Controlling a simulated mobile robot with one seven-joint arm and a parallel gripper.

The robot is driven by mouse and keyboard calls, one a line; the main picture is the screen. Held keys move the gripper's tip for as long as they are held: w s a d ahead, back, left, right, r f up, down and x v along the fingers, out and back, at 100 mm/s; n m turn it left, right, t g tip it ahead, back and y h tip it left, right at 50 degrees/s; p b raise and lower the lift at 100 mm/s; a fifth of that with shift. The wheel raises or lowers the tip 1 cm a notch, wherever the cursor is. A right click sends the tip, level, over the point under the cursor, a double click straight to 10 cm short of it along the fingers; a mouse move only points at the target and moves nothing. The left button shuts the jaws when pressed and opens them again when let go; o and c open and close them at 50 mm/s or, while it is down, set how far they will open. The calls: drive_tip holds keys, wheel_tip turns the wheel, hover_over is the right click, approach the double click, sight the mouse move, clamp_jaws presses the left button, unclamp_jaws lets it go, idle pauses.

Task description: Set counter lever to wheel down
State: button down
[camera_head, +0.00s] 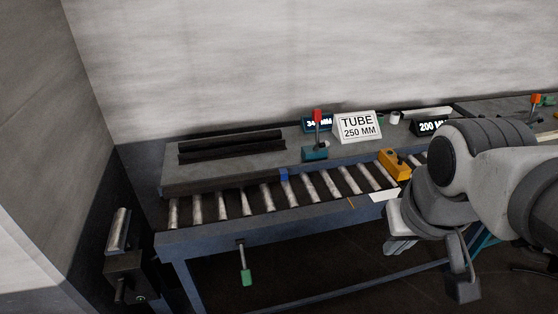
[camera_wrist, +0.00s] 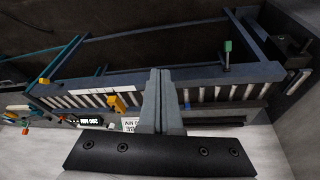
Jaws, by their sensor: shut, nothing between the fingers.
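A lever with a red knob (camera_head: 318,116) stands roughly upright on a teal base (camera_head: 315,153), beside a small dark display whose number is partly covered. A second lever with a green handle (camera_head: 246,277) hangs below the front rail of the roller table; it also shows in the wrist view (camera_wrist: 228,47). No label tells which is the counter lever. Another red-topped lever (camera_head: 536,99) is at the far right. My gripper (camera_wrist: 160,72) is shut and empty, apart from the levers. In the head view it is at the right, in front of the rollers, its fingertips unclear.
The roller table (camera_head: 198,240) runs along the wall. A white sign (camera_head: 357,127) reads TUBE 250 MM. A display (camera_head: 432,126) reads 200 MM. A yellow block (camera_head: 394,163) sits by the rollers. Dark bars (camera_head: 230,146) lie at the back. The floor in front looks clear.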

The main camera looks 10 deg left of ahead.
drive_tip(key=w+a+f+n+g+h+b, duration=0.1)
drive_tip(key=w+f+n+h+b, duration=0.3)
drive_tip(key=f, duration=0.6)
drive_tip(key=w+a+f+n+g+h+b, duration=0.1)
drive_tip(key=w+a+f+n+h+b, duration=0.1)
drive_tip(key=f+h+b, duration=0.6)
drive_tip(key=w+a+f+n+g+h+b, duration=0.1)
drive_tip(key=w+f+n+h, duration=0.25)
drive_tip(key=f, duration=0.75)
drive_tip(key=a+f+n+t+y+b, duration=1.1)
drive_tip(key=a+f+n+t+y, duration=1.1)
drive_tip(key=n, duration=0.7)
wheel_tip(320, 180, down, 3)
drive_tip(key=t+y, duration=0.2)
drive_tip(key=y, duration=0.1)
drive_tip(key=shift+s+f+n, duration=0.2)
drive_tip(key=shift+s+n, duration=0.15)
drive_tip(key=shift+a+r, duration=0.1)
